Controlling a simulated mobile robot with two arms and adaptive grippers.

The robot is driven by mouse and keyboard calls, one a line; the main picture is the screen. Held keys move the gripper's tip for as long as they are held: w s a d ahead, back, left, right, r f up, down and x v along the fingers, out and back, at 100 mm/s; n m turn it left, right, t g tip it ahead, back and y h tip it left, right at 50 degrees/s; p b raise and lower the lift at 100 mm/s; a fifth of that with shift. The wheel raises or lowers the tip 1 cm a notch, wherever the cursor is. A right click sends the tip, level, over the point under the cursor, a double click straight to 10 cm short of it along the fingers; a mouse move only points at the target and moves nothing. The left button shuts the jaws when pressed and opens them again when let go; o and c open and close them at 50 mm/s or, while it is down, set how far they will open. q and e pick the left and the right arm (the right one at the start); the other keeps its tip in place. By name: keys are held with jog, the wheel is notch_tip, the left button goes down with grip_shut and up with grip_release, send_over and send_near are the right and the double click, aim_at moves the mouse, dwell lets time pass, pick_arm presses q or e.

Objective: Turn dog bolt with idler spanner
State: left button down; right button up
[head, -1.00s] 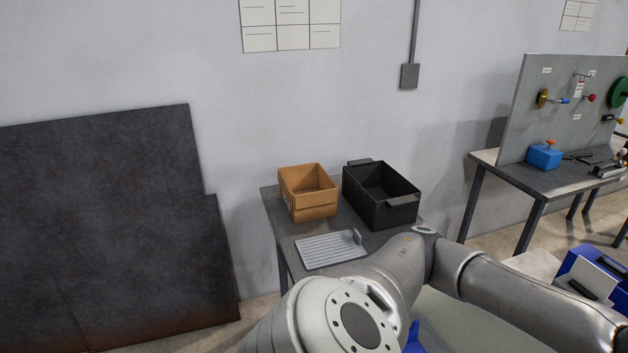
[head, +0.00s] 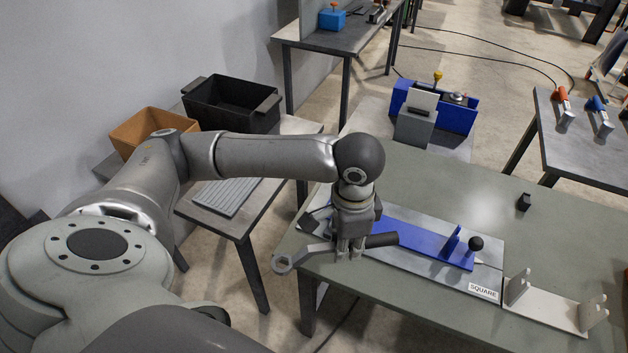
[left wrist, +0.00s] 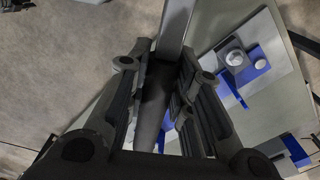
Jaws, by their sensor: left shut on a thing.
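My left gripper (head: 350,250) points down over the near left edge of the green table. It is shut on a spanner, whose grey ring end (head: 283,263) sticks out left beyond the table edge and whose dark handle (head: 382,240) sticks out right. In the left wrist view the handle (left wrist: 151,105) lies between the fingers (left wrist: 152,100). A blue fixture (head: 425,244) lies on a grey plate marked SQUARE, right of the gripper. I cannot tell which part is the dog bolt. My right gripper is not in view.
A pale bracket stand (head: 548,304) sits right of the plate, and a small black block (head: 524,202) stands behind. The table's right part is clear. A side table at left holds a brown bin (head: 150,128), a black bin (head: 235,102) and a ribbed tray (head: 228,194).

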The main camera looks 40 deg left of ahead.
pick_arm(q)
jog(key=a+f+m+p, duration=0.2)
jog(key=a+f+m, duration=0.1)
jog(key=m, duration=0.9)
jog(key=w+a+f+m+p, duration=0.1)
jog(key=a+f+m+p, duration=0.2)
jog(key=m, duration=0.9)
notch_tip(320, 180, down, 4)
jog(key=shift+a+r, duration=0.2)
jog(key=shift+a, duration=0.1)
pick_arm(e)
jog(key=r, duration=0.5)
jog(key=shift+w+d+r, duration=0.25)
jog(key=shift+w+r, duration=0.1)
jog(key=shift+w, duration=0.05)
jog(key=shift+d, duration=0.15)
pick_arm(q)
jog(key=shift+p, duration=0.3)
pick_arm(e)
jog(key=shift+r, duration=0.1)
